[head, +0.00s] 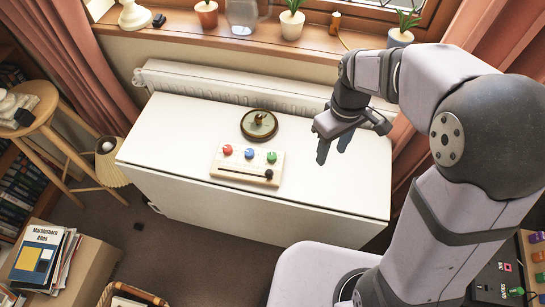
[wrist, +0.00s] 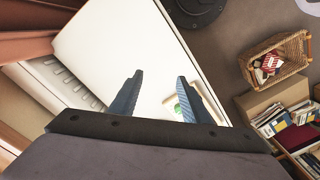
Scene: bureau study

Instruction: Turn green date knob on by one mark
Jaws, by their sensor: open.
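The green knob (head: 272,156) is the rightmost of three coloured knobs on a pale wooden board (head: 226,168) lying on the white table. In the wrist view a bit of green (wrist: 178,108) shows on the board (wrist: 169,101), partly hidden behind the right finger. Its pointer and marks are too small to read. My gripper (head: 334,147) is open and empty, above the table to the right of the board and apart from it. Its two blue-grey fingers also show in the wrist view (wrist: 160,78).
The board also carries a red knob (head: 227,150), a blue knob (head: 249,153) and a black slider knob (head: 269,174). The white table (head: 170,140) is otherwise clear. A radiator (head: 230,88) runs behind.

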